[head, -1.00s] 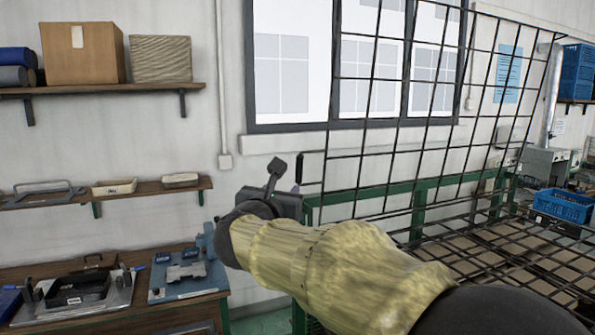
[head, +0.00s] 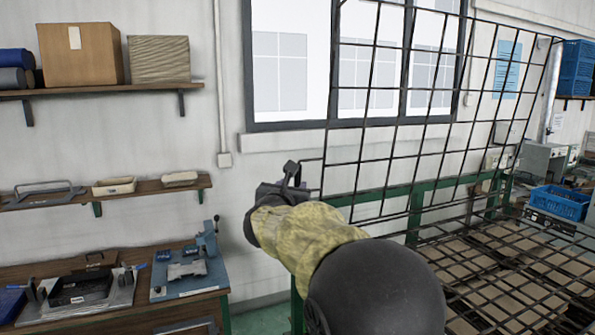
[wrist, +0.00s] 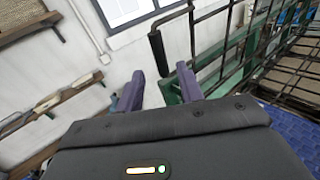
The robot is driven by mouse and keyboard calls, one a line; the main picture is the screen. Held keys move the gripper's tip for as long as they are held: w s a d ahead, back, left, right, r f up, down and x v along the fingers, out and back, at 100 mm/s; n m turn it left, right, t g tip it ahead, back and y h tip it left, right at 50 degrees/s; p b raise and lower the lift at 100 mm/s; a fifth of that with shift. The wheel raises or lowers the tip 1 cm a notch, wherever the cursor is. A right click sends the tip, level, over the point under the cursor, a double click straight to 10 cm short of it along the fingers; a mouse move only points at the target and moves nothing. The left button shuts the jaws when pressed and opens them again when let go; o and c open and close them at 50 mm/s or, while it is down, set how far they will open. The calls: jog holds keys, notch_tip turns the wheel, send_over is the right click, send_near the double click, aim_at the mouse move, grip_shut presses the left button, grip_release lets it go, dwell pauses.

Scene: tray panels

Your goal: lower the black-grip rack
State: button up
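The black-grip rack (head: 440,110) is a dark wire-grid panel that stands raised and tilted in front of the window in the head view. Its black grip (wrist: 157,48) shows in the wrist view at the end of a short bar on the rack's left edge. In the head view the grip is largely hidden by my gripper (head: 290,185). In the wrist view my gripper (wrist: 161,84) has its two purple fingers apart with nothing between them. The grip lies beyond the fingertips, apart from them.
A green frame (head: 415,212) stands beside and behind my arm. A lower wire grid (head: 500,265) lies over brown cartons at the right. A bench with a blue fixture (head: 190,272) stands at the lower left, below wall shelves (head: 110,90). A blue crate (head: 560,203) sits far right.

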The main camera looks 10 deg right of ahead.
aim_at(297, 179)
jog(key=p+x, duration=0.3)
jog(key=x, duration=0.4)
jog(key=shift+c, duration=0.5)
grip_shut()
